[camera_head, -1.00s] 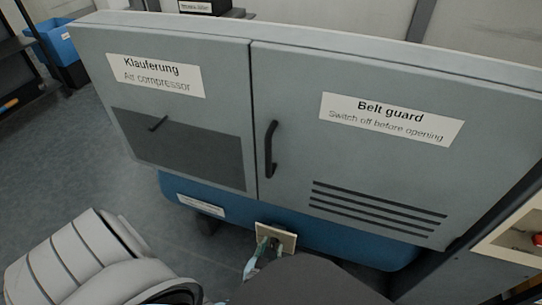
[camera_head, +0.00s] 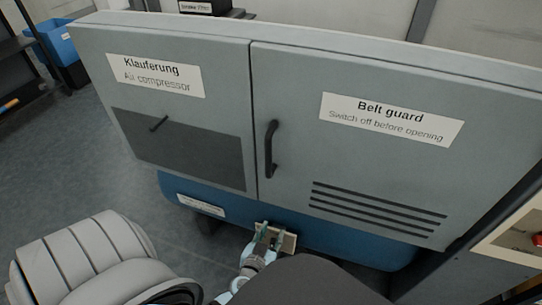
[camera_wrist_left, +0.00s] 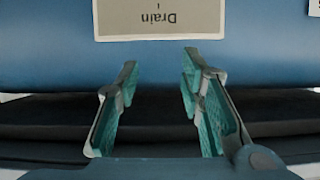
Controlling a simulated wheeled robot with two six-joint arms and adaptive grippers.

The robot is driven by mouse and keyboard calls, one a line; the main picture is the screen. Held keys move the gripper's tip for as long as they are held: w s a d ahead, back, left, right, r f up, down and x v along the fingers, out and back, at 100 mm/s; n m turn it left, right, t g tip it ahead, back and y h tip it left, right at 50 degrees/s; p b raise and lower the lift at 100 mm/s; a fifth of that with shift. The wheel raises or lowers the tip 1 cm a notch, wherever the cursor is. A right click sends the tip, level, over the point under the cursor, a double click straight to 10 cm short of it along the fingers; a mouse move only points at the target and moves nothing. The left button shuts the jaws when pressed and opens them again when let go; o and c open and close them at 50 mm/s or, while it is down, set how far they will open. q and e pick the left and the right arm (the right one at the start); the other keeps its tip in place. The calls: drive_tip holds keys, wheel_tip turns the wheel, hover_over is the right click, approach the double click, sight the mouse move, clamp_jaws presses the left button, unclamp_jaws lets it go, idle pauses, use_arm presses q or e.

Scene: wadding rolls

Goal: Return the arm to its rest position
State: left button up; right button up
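My left gripper (camera_head: 268,233) is low in the middle of the head view, in front of the blue tank (camera_head: 335,238) under the grey cabinet. In the left wrist view, its two green-padded fingers (camera_wrist_left: 158,82) stand apart with nothing between them. A beige "Drain" plate (camera_wrist_left: 158,18) on the blue tank (camera_wrist_left: 50,55) is just beyond the fingertips, upside down in that view. The plate (camera_head: 289,242) is partly covered by the gripper in the head view. I cannot tell whether the fingers touch it. My right gripper is not in view.
The grey compressor cabinet (camera_head: 200,60) with a black door handle (camera_head: 271,149) fills the middle. A panel with a red button (camera_head: 538,239) is at the right edge. Floor (camera_head: 60,165) is clear at left; a blue bin (camera_head: 57,42) stands far left.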

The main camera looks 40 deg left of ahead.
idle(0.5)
